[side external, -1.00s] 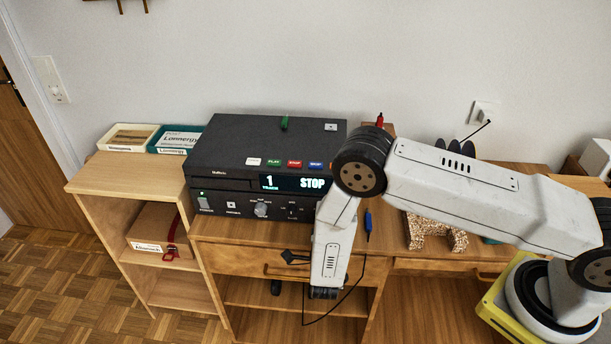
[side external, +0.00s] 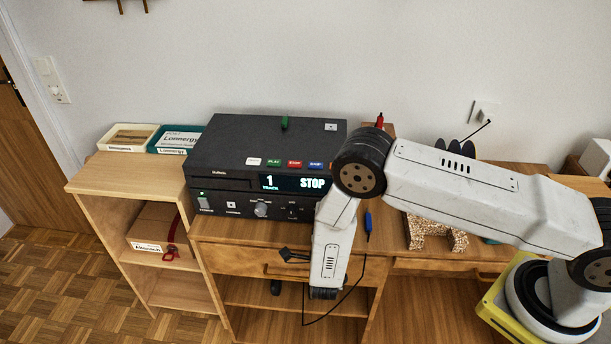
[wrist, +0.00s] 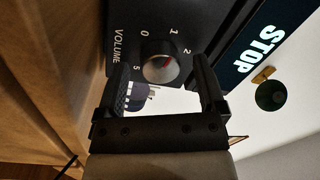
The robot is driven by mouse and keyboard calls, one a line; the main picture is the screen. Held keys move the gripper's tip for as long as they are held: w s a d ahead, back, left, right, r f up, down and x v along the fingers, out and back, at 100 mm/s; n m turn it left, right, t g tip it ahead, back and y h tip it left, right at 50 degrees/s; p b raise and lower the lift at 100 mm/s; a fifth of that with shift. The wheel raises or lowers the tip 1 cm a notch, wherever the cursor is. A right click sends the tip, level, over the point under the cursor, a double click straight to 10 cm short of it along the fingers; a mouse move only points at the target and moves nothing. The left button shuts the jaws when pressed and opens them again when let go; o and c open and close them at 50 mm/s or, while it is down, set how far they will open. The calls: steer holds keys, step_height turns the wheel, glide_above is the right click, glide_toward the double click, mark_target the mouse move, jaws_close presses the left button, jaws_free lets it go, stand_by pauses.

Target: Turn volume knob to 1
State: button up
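The mark points to somewhere between the digits 1 and 2, seemingly nearer 2. Printed digits and the word VOLUME surround the knob. My gripper (wrist: 162,82) is open, with one finger on each side of the knob in this view. I cannot tell whether either finger touches it. In the side view the dark audio player (side external: 260,145) reads track 1 and STOP; my arm hides its right front and most of my gripper.
The player stands on a wooden desk (side external: 240,232) against a white wall. A lower shelf unit (side external: 125,175) with two small trays (side external: 130,136) on top stands left. A blue pen-like object (side external: 368,224) and a speckled object (side external: 437,232) are right of my wrist.

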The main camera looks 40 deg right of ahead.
steer(key=v, duration=0.7)
steer(key=shift+s+a, duration=0.2)
steer(key=shift+s, duration=0.1)
steer(key=shift+w, duration=0.1)
stand_by(0.5)
steer(key=w+r+n+y, duration=0.1)
steer(key=w+y, duration=0.1)
steer(key=w+r+n+g+y, duration=0.1)
steer(key=w, duration=0.1)
steer(key=w+r+n+y, duration=0.2)
steer(key=shift+w+y, duration=0.15)
steer(key=shift+y, duration=0.15)
step_height(320, 180, up, 6)
steer(key=n+g+y, duration=0.3)
steer(key=n+y, duration=0.2)
steer(key=n, duration=0.1)
steer(key=s+d+r+n+g+y, duration=0.1)
steer(key=s+d+r+n+g, duration=0.2)
steer(key=s, duration=0.6)
steer(key=s+d+r+n+g+y, duration=0.1)
steer(key=s+d+r+n+g, duration=0.3)
steer(key=s+n, duration=0.4)
steer(key=s+d+r, duration=0.1)
steer(key=d, duration=0.1)
steer(key=shift+d+n, duration=0.3)
